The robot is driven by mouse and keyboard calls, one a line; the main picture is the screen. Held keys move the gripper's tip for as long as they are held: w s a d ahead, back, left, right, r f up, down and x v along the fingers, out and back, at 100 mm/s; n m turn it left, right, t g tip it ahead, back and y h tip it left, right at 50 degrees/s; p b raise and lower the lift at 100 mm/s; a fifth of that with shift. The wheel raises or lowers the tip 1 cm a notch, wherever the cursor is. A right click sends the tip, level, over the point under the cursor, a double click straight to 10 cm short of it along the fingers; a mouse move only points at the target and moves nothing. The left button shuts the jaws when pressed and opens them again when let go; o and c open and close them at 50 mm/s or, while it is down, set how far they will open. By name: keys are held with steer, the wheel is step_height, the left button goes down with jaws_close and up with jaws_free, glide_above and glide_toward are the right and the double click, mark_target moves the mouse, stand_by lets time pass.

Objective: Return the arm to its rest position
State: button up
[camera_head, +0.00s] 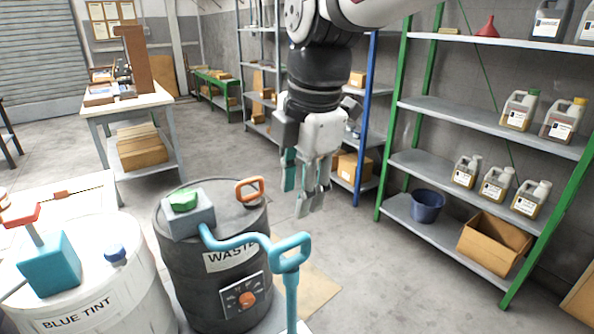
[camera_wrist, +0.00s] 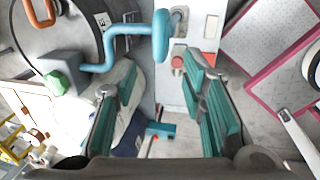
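My gripper (camera_head: 302,188) hangs from my arm in the upper middle of the head view, fingers pointing down. It is in the air, to the right of the dark waste drum (camera_head: 205,265) and above the floor. In the wrist view my gripper (camera_wrist: 160,88) shows two teal-padded fingers set wide apart with nothing held between them. The light blue pump pipe and handle (camera_head: 290,255) stand below and in front of it in the head view. The pipe (camera_wrist: 135,42) also shows beyond the fingers in the wrist view.
A white drum labelled BLUE TINT (camera_head: 95,295) stands at the lower left. A green-framed shelf (camera_head: 490,122) with several jugs is at the right. A white workbench (camera_head: 125,103) is at the back left. Clear floor (camera_head: 400,275) lies between the drums and the shelf.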

steer(key=shift+d, duration=0.1)
steer(key=s+d+m+t+h+p, duration=0.1)
steer(key=s+d+m+p, duration=0.3)
steer(key=s+d+m, duration=1.4)
steer(key=s+m+t, duration=0.1)
steer(key=s+m, duration=0.1)
steer(key=m, duration=0.4)
steer(key=shift+d+m+p, duration=0.4)
